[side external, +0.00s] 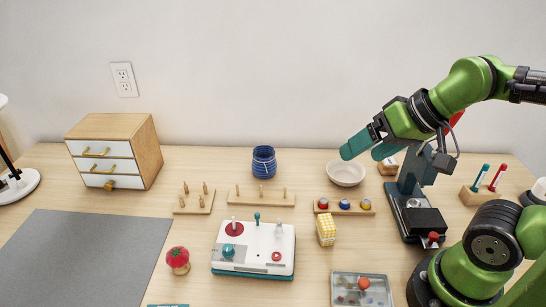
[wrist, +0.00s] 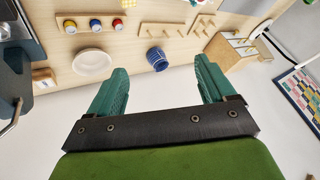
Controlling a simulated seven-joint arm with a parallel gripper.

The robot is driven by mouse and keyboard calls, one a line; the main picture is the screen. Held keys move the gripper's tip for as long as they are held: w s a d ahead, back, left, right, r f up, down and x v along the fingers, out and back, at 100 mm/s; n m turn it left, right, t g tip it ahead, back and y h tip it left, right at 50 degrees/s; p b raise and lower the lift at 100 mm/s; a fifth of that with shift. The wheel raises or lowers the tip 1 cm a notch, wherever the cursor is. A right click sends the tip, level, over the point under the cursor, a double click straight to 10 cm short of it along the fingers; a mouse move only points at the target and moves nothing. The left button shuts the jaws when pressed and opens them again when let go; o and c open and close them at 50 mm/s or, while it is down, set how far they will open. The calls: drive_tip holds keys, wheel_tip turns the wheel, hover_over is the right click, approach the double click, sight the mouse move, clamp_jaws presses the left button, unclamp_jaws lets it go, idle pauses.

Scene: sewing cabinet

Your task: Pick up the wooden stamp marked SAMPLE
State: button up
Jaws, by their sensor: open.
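A small wooden block-like object (side external: 388,167) stands at the back right of the table, between the white bowl and the dark press. It may be the stamp. It also shows near the left edge of the wrist view (wrist: 43,78), with a pale face whose marking I cannot read. My gripper (side external: 363,149) is open and empty, raised above the back of the table, up and to the left of this block. In the wrist view, the two teal fingers (wrist: 162,72) are wide apart with nothing between them.
The white bowl (side external: 346,173) sits left of the block, and the tall dark press (side external: 412,205) stands close on its right. A blue pot (side external: 264,162), a rack of coloured spools (side external: 344,206) and a pen holder (side external: 485,187) are nearby. The grey mat (side external: 75,255) is clear.

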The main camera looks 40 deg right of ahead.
drive_tip(key=w+d+f+m+g+h, duration=0.1)
drive_tip(key=w+d+f+m+g, duration=0.1)
drive_tip(key=w+d, duration=0.3)
drive_tip(key=n+g+h, duration=0.1)
drive_tip(key=n+g, duration=0.4)
drive_tip(key=n, duration=1)
hover_over(390, 161)
wheel_tip(390, 161, down, 5)
drive_tip(key=f, duration=1)
drive_tip(key=shift+s+a+f, duration=0.15)
drive_tip(key=shift+a+f, duration=0.1)
drive_tip(key=shift+f, duration=0.1)
drive_tip(key=shift+w+d+f, duration=0.15)
drive_tip(key=shift+f, duration=1.35)
drive_tip(key=shift+w+d+f, duration=0.1)
drive_tip(key=shift+f, duration=1.35)
drive_tip(key=shift+c, duration=0.3)
drive_tip(key=c, duration=1)
